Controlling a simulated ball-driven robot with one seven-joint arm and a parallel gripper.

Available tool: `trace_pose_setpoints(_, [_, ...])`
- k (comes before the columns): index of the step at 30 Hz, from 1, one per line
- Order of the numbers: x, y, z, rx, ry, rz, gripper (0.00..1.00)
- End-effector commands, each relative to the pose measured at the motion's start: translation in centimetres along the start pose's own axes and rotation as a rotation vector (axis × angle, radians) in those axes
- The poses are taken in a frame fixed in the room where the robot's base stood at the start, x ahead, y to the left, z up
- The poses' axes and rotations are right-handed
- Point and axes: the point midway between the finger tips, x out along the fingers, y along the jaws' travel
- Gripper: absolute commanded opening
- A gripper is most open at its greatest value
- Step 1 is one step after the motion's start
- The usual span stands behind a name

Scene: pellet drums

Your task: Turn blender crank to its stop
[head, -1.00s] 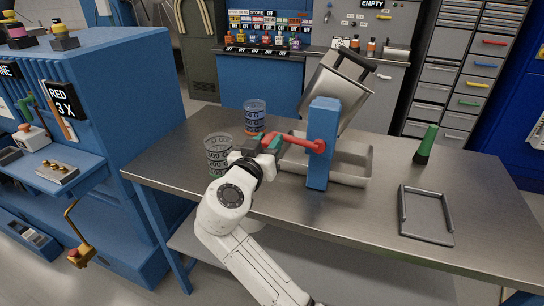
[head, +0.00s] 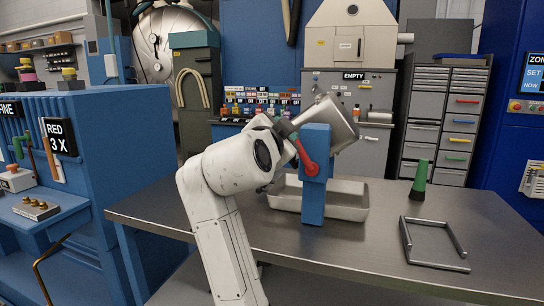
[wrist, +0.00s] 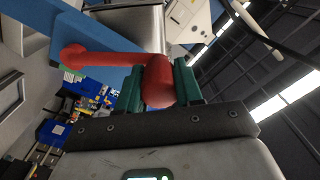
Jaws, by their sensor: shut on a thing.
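The red crank (head: 304,155) is mounted on the blue post (head: 314,195) of the blender. Its arm points up and to the left from the pivot. The metal blender vessel (head: 340,128) hangs tilted behind the post. My gripper (wrist: 158,85) is shut on the red crank handle (wrist: 158,78), with a green finger on each side of it in the wrist view. In the head view my white arm hides most of the gripper.
A metal tray (head: 345,205) lies under the vessel. A green cone-shaped thing (head: 420,178) and a grey open frame (head: 435,248) are on the steel table (head: 365,255) at right. The front of the table is clear.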

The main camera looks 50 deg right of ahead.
Motion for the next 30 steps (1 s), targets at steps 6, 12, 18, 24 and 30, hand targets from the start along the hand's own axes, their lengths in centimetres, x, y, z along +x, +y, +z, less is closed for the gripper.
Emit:
trace_pose_setpoints(6, [-0.1,1.1,-2.0,0.214,0.002,-0.003,0.00])
trace_pose_setpoints(12, [-0.1,2.2,-3.8,0.403,0.003,-0.002,0.00])
trace_pose_setpoints(18, [-0.1,3.7,-5.4,0.593,0.003,-0.001,0.00])
trace_pose_setpoints(24, [-0.1,5.4,-6.6,0.782,0.003,0.000,0.00])
trace_pose_setpoints(30, [-0.1,7.3,-7.5,0.971,0.004,0.000,0.00])
